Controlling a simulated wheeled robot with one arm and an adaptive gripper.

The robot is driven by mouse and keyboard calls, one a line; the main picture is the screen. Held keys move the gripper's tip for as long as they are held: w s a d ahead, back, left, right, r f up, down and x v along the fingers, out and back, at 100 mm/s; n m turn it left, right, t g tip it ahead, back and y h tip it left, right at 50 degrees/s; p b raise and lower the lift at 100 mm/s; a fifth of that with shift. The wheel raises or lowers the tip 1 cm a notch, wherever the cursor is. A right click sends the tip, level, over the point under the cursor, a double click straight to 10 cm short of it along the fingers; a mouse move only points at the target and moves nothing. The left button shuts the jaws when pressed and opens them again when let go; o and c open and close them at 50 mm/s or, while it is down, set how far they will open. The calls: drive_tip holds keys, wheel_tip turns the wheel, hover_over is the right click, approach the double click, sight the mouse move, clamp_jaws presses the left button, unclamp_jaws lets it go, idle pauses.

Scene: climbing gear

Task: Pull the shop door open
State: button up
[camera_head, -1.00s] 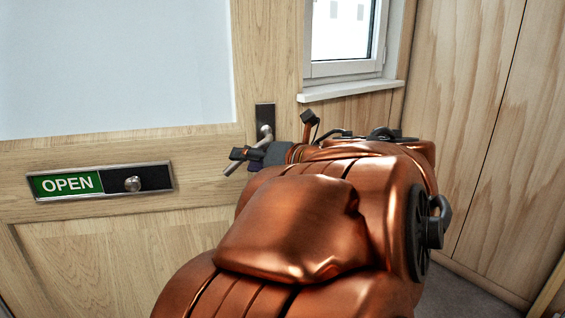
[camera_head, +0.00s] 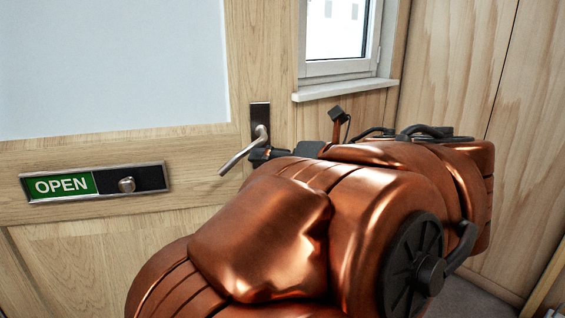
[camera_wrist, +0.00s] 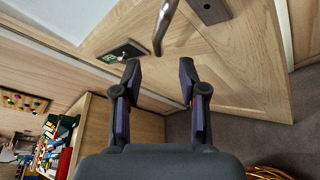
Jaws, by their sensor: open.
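The shop door (camera_head: 150,225) is pale wood with a large pane in its upper part. Its metal lever handle (camera_head: 240,155) is fixed to a dark plate and slants down to the left. My gripper (camera_head: 262,157) is just right of the lever and mostly hidden behind my copper arm. In the wrist view my gripper (camera_wrist: 161,78) is open, with nothing between its fingers. The handle (camera_wrist: 166,26) shows there beyond the fingertips, apart from them. I cannot tell whether the door stands slightly ajar.
A green OPEN sign (camera_head: 62,185) with a round knob is on the door, left of the handle. A window (camera_head: 340,35) with a white sill and a wood-panelled wall (camera_head: 450,70) are at right. Shelves with colourful items (camera_wrist: 55,140) stand at lower left in the wrist view.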

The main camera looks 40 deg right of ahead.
drive_tip(key=shift+v, duration=1.65)
